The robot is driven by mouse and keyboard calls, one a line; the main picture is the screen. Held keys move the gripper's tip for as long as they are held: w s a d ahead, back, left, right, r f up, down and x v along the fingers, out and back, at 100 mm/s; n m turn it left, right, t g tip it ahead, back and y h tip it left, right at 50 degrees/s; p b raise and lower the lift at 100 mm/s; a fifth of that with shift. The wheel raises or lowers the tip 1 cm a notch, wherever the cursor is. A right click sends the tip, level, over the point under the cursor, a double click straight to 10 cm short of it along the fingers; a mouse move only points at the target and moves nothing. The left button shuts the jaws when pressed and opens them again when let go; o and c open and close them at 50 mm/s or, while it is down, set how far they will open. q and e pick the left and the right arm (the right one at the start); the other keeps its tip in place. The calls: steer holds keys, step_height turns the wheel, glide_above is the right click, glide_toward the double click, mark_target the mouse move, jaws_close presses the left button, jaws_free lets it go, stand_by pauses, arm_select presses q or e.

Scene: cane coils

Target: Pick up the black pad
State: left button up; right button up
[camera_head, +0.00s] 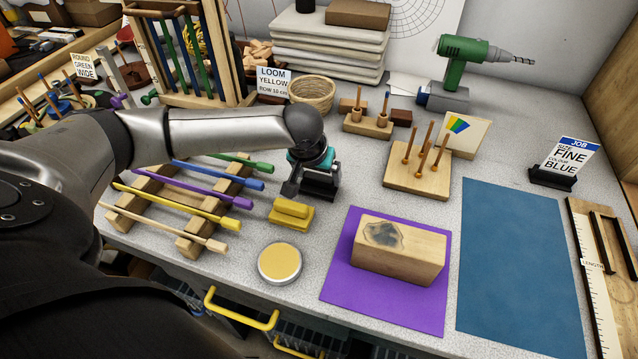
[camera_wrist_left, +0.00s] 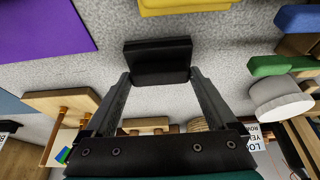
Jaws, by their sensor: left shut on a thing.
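The black pad (camera_wrist_left: 158,56) is between the two fingers of my left gripper (camera_wrist_left: 158,78) in the left wrist view. The fingers are shut on its two ends. In the head view my left gripper (camera_head: 309,178) points down at the middle of the bench, with the black pad (camera_head: 320,188) under it, partly covered by the gripper. I cannot tell whether the pad touches the bench top or is slightly above it. My right gripper is not in view.
A yellow pad (camera_head: 292,213) lies just in front of the black pad. A rack of coloured rods (camera_head: 180,205) is to the left, a pegged wooden block (camera_head: 417,178) to the right. A wooden block (camera_head: 398,255) sits on a purple sheet (camera_head: 345,283). A round tin (camera_head: 280,264) is nearer.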

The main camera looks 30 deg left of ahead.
mark_target(318, 178)
arm_select(q)
steer(key=c, duration=0.5)
steer(key=shift+o, duration=0.2)
step_height(318, 178, up, 20)
steer(key=p, duration=0.5)
